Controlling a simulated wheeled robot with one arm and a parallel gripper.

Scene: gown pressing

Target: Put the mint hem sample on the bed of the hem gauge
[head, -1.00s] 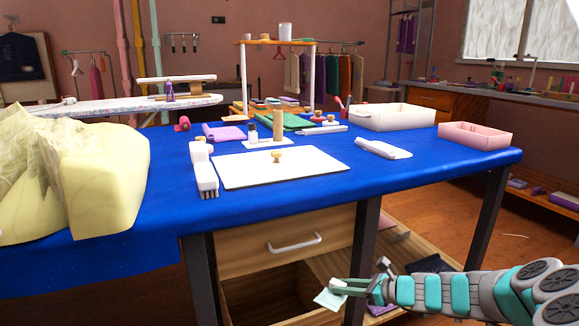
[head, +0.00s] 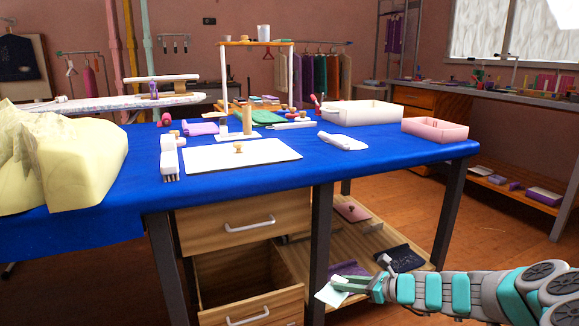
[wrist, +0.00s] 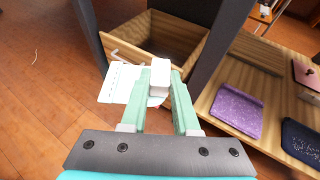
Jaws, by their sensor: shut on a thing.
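My gripper (wrist: 158,100) is shut on the mint hem sample (wrist: 120,84), a thin pale mint sheet with a white block (wrist: 160,78) between the fingertips. In the head view, my gripper (head: 350,281) holds the sample (head: 331,294) low at the bottom, below the tabletop height and in front of the table. I cannot tell for certain which thing is the hem gauge; a white base (head: 236,136) with an upright wooden post (head: 247,119) stands on the blue table (head: 370,165).
A white box (head: 361,113) and a pink tray (head: 434,129) stand at the right. The lower drawer (head: 250,308) is open beneath, beside a wooden shelf (head: 385,240). Blue cloth is bare at front right.

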